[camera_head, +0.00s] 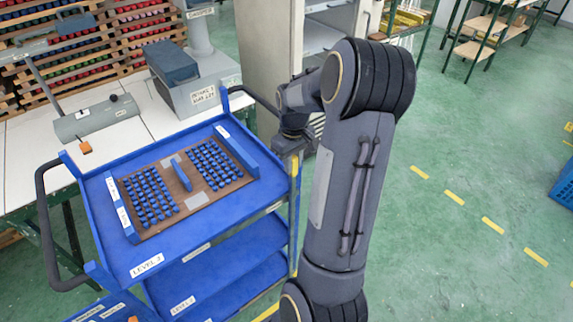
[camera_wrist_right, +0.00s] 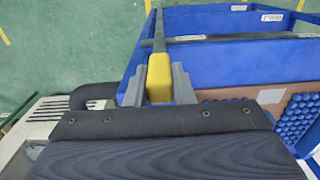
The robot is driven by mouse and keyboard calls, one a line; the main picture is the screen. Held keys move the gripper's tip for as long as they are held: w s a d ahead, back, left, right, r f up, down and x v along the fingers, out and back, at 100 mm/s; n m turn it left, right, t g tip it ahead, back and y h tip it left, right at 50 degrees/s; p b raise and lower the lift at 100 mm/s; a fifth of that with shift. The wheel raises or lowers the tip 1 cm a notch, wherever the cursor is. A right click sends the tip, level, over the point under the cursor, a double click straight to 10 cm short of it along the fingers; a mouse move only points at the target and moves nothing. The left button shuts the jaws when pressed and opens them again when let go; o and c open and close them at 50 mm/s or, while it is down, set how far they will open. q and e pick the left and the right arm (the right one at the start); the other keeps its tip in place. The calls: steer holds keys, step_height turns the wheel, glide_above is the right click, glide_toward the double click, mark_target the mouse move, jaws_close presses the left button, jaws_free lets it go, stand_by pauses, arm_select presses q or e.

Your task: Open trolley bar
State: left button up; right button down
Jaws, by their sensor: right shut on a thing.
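The blue trolley (camera_head: 205,215) stands at the centre left of the head view, with tiers labelled LEVEL. A yellow piece (camera_head: 295,165) of the trolley bar shows at its right corner, just below my right gripper (camera_head: 291,145). In the right wrist view my right gripper (camera_wrist_right: 159,85) has its two grey fingers on either side of the yellow piece (camera_wrist_right: 160,78) and is shut on it. A thin dark bar (camera_wrist_right: 159,28) runs on from the yellow piece along the trolley's side. My left gripper is not in view.
A brown board (camera_head: 205,197) with rows of blue parts lies on the trolley top. A white bench (camera_head: 145,125) with grey devices stands behind the trolley, and a pale cabinet (camera_head: 262,50) behind my right arm.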

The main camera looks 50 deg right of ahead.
steer(key=shift+d+r, duration=0.1)
steer(key=shift+d, duration=0.15)
steer(key=c, duration=1.2)
jaws_free()
steer(key=shift+s+d, duration=0.1)
steer(key=shift+c, duration=0.2)
step_height(320, 180, up, 8)
steer(key=shift+f+b, duration=0.15)
steer(key=shift+b, duration=0.15)
